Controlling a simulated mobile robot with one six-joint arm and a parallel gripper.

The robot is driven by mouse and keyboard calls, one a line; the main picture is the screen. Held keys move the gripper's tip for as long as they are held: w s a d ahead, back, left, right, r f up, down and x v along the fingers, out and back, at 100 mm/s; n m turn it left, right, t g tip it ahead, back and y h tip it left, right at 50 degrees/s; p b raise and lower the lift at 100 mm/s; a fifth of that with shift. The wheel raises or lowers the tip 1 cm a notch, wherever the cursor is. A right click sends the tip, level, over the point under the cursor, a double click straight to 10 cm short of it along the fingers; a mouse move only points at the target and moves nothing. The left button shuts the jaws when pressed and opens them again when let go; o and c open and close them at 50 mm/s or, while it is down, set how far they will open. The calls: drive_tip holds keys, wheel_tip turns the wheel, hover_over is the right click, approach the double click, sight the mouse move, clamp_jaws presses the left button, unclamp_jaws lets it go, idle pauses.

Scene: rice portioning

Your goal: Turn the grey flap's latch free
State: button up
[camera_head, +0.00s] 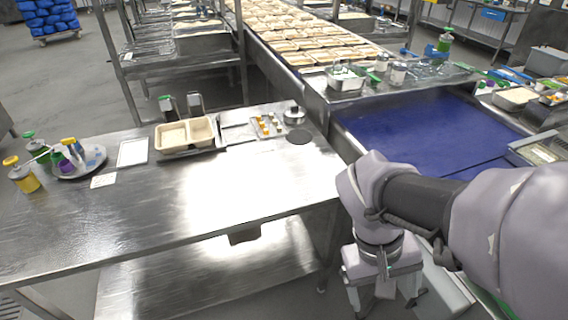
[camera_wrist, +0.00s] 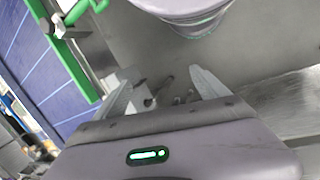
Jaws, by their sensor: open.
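My gripper (camera_head: 384,290) hangs low at the right end of the steel table, beside the blue belt, pointing down. In the wrist view my gripper (camera_wrist: 162,73) has its two grey fingers spread wide, with nothing held between them. Small dark metal parts (camera_wrist: 165,92) show behind the gap between the fingers; I cannot tell whether they belong to a latch. I cannot pick out the grey flap or its latch for certain in either view. My arm and gripper hide part of the area below the belt in the head view.
The steel table (camera_head: 200,225) has a wide bare front. A two-part tray (camera_head: 186,135) and a plate with bottles (camera_head: 78,162) stand along its back. The blue belt (camera_head: 420,128) lies behind my arm. A green bar (camera_wrist: 72,55) is left of the fingers in the wrist view.

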drive_tip(key=w+d+f+n+t+h+b, duration=0.1)
drive_tip(key=w+d+f+n+t+h, duration=0.15)
drive_tip(key=w+f+n+h, duration=0.4)
drive_tip(key=w+d+f+n+t+h+b, duration=0.1)
drive_tip(key=w+f+n+t+h+b, duration=0.15)
drive_tip(key=f+n, duration=0.75)
drive_tip(key=w+d+f+n+t+h+b, duration=0.1)
drive_tip(key=w+f+n+t+h, duration=0.35)
drive_tip(key=f, duration=0.65)
drive_tip(key=w+d+g, duration=0.2)
drive_tip(key=w+d, duration=0.2)
drive_tip(key=d, duration=0.5)
drive_tip(key=shift+w, duration=0.2)
clamp_jaws()
